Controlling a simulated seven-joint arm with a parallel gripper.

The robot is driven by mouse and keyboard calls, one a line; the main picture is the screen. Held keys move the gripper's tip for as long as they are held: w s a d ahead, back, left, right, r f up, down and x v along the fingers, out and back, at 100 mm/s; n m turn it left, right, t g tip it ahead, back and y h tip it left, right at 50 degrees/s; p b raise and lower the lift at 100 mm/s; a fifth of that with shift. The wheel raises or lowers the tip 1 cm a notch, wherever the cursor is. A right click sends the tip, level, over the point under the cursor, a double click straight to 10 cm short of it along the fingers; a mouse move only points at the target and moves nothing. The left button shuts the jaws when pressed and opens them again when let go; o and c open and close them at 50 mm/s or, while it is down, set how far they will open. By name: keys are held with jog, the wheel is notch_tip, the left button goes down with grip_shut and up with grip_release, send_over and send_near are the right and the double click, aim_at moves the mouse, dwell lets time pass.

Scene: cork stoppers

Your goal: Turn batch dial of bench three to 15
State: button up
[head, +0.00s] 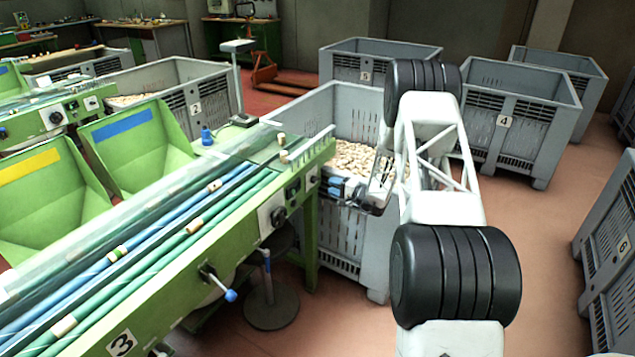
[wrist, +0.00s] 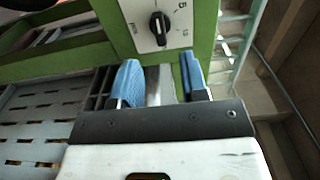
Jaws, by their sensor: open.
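Bench three (head: 122,343) is the green bench in front, with a "3" plate on its side. In the head view, a white plate with a black knob (head: 278,217) is on its side, and a smaller white plate (head: 313,179) is near its right end. In the wrist view, a black dial knob (wrist: 159,27) is on a white marked plate, its white line pointing up; the marks are too small to read surely. My gripper (head: 339,188) is open and empty beside the bench's right end. Its blue fingers (wrist: 161,84) are below the dial in the wrist view, apart from it.
A grey crate of corks (head: 345,265) stands behind and below my gripper. A crank with a blue handle (head: 229,295) sticks out of the bench side. A round-based stool (head: 271,308) is under the bench. Crate 4 (head: 506,121) stands at the back right. The red floor at right is open.

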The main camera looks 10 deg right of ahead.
aim_at(317, 181)
jog(key=shift+x, duration=3.9)
jog(key=c, duration=0.6)
